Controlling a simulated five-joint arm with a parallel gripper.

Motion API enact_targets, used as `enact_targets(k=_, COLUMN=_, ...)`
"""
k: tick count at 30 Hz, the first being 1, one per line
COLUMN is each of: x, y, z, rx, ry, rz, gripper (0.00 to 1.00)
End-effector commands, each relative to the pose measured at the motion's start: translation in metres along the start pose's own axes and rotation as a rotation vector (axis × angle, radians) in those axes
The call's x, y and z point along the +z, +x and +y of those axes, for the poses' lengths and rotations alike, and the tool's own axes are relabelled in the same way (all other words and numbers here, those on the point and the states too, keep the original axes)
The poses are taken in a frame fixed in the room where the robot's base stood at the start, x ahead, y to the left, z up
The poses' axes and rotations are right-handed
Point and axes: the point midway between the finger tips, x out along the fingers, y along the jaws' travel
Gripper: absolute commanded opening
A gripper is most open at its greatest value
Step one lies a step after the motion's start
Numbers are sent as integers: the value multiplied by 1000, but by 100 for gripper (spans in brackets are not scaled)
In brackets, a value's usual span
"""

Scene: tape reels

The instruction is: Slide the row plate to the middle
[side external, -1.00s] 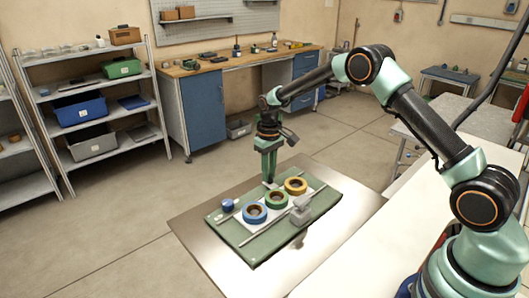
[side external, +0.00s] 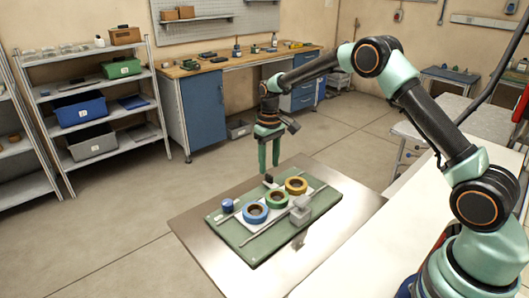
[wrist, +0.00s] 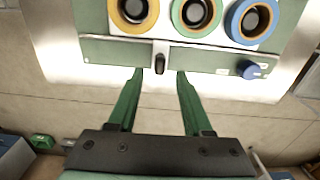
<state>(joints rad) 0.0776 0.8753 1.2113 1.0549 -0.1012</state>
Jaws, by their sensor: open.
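The row plate (wrist: 222,36) is a white plate carrying a yellow reel (side external: 296,185), a green reel (side external: 277,199) and a blue reel (side external: 255,212) in a row. It lies on a green board (side external: 252,252). A small black upright handle (side external: 269,181) stands at the plate's far side; it also shows in the wrist view (wrist: 160,63). My gripper (side external: 269,168) is open and empty, just above the handle. In the wrist view my gripper (wrist: 159,74) has one finger on each side of the handle, with gaps and no contact visible.
A blue knob (side external: 227,205) stands at the board's left corner. A grey block (side external: 300,213) sits at the near side by a thin rail (side external: 265,228). Bare metal tabletop (side external: 190,225) surrounds the board.

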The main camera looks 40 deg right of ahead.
Motion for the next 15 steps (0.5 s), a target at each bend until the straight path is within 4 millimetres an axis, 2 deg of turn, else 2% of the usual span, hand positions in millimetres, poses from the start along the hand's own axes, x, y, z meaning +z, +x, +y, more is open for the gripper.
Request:
enact_targets(k=1, x=-1, y=-13, z=0, rx=1, ry=0, rz=7, gripper=50)
enact_targets(k=6, x=-1, y=-47, z=0, rx=1, ry=0, rz=6, gripper=50)
enact_targets(k=10, x=-1, y=-68, z=0, rx=0, ry=0, rz=4, gripper=50)
enact_targets(k=15, x=0, y=-83, z=0, rx=0, ry=0, rz=2, gripper=50)
